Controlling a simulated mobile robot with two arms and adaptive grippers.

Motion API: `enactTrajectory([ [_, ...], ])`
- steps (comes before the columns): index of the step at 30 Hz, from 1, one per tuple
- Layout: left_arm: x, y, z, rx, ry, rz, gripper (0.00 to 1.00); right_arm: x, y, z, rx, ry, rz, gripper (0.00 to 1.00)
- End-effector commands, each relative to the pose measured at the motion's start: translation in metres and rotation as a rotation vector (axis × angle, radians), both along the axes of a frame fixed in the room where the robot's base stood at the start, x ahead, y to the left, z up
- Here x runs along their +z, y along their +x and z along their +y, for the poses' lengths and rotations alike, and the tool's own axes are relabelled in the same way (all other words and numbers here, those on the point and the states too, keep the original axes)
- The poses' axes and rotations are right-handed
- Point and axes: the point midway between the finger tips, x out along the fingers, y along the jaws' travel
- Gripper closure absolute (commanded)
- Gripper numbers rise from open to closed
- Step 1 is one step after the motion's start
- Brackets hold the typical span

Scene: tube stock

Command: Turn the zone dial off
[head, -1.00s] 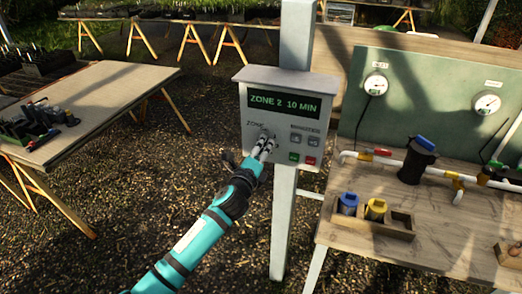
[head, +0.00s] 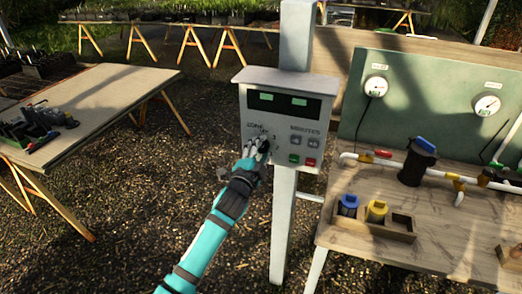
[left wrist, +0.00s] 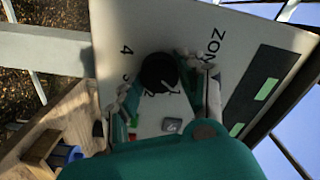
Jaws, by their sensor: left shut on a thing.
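The white control box (head: 313,160) on a post carries a dark display (head: 282,103) with two lit green blocks and no readable text. The black zone dial (left wrist: 158,72) shows in the left wrist view, with the numbers around it partly covered. My left gripper (head: 259,143) is at the dial on the front of the box. Its fingers lie on either side of the dial, and it is shut on it. In the head view the fingers hide much of the dial. My right gripper is not in view.
The minutes buttons (head: 304,140) and the green (head: 294,158) and red (head: 311,162) buttons are close to the right of the gripper. A wooden bench (head: 345,246) with pipes and a block of fittings stands at the right. Another table (head: 100,90) is at the left.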

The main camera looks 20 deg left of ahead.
Motion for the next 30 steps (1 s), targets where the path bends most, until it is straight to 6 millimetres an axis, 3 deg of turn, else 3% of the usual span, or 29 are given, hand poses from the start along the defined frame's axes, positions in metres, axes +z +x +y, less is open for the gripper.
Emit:
enactTrajectory([
  [15,-0.0002,-0.0003,0.0013,0.002,-0.437,0.017,0.93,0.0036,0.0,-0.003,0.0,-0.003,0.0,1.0],
  [30,-0.0007,-0.0002,0.0016,0.002,-0.6,0.023,0.93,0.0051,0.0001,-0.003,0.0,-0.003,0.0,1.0],
])
